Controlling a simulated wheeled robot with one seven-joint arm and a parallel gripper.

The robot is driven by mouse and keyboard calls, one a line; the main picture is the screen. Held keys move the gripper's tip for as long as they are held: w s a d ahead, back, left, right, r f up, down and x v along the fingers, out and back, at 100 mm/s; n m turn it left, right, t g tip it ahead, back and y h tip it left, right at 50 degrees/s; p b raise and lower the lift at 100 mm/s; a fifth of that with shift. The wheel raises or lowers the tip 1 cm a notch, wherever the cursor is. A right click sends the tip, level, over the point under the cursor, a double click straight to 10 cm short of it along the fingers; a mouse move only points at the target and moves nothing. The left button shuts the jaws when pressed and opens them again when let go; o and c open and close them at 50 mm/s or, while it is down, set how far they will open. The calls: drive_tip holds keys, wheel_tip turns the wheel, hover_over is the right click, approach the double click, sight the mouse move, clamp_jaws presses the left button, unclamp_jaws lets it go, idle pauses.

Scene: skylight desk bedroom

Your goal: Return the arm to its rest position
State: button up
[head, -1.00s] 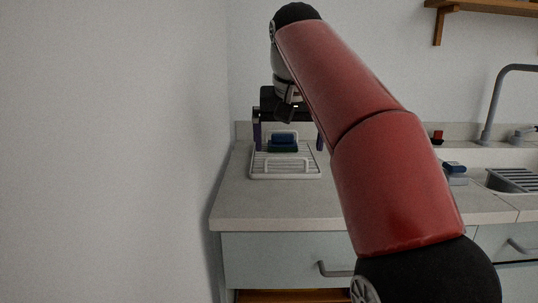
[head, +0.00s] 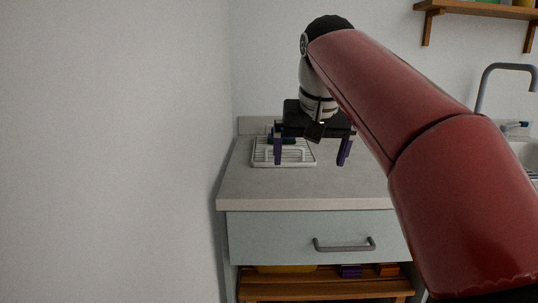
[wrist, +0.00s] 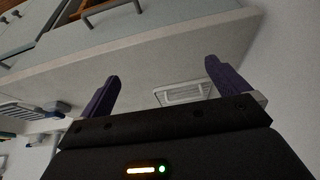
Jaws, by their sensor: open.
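My gripper (head: 311,158) is in front of and above the counter in the head view, its two purple fingers spread apart with nothing between them. The fingers also show open and empty in the wrist view (wrist: 160,88). My red arm reaches in from the right of the head view and hides part of the counter and the sink area. Behind the fingers is a white wire rack (head: 298,158) on the counter. A dark item (head: 288,141) on the rack is mostly hidden by my gripper.
The pale counter (head: 290,188) has bare room in front of the rack. A plain wall (head: 110,150) stands close on the left. Below are a drawer with a grey handle (head: 344,245) and an open wooden shelf (head: 320,290). A faucet (head: 492,85) and wall shelf (head: 480,10) are at right.

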drive_tip(key=s+d+f, duration=0.3)
drive_tip(key=s+f, duration=0.8)
drive_tip(key=f, duration=0.1)
drive_tip(key=s+d+f+t, duration=0.1)
drive_tip(key=s+d+f, duration=0.3)
drive_tip(key=s+f, duration=0.7)
drive_tip(key=shift+d+f, duration=0.3)
drive_tip(key=shift+f, duration=0.55)
drive_tip(key=shift+s, duration=0.1)
